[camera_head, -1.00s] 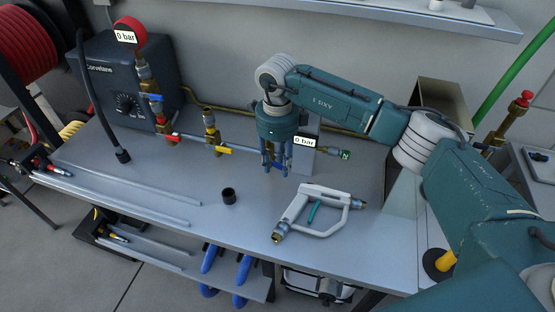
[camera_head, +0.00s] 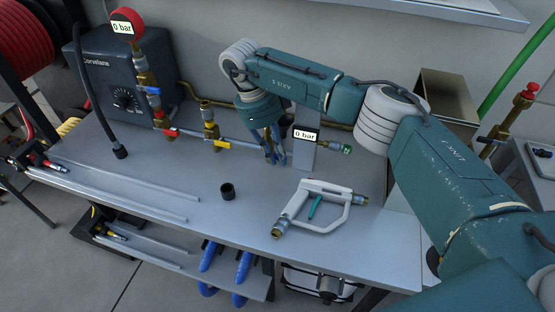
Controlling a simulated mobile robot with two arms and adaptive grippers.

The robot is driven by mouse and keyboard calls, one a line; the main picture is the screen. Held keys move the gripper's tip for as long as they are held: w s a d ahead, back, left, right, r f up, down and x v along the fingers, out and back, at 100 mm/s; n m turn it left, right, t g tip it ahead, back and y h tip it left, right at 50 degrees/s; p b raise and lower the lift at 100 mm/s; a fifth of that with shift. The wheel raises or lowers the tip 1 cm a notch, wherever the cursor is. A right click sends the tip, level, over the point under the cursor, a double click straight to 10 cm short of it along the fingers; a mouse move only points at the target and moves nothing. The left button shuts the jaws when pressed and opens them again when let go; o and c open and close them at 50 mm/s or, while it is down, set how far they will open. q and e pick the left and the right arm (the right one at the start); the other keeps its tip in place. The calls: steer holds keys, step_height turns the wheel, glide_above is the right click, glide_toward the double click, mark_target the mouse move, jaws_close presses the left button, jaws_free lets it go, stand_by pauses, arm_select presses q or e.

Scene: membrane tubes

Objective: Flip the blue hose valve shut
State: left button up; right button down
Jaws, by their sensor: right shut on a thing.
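My right gripper (camera_head: 274,156) hangs down at the pipe just left of the small block with a "0 bar" display (camera_head: 305,136). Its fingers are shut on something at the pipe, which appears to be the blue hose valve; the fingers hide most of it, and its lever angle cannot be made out. Another blue lever (camera_head: 153,91) sits on the upright pipe under the red gauge (camera_head: 125,22), well left of the gripper. A red lever (camera_head: 172,133) and a yellow lever (camera_head: 222,143) sit along the horizontal pipe. My left gripper is not in view.
A dark box with a dial (camera_head: 120,98) stands at the back left. The bench's middle is mostly clear.

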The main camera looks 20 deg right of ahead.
steer(key=shift+w+a+r+g+h+b, duration=0.1)
steer(key=shift+r+g+h+b, duration=0.2)
steer(key=shift+h+b, duration=0.2)
steer(key=c, duration=1.7)
jaws_free()
steer(key=v, duration=1.2)
steer(key=shift+a, duration=0.15)
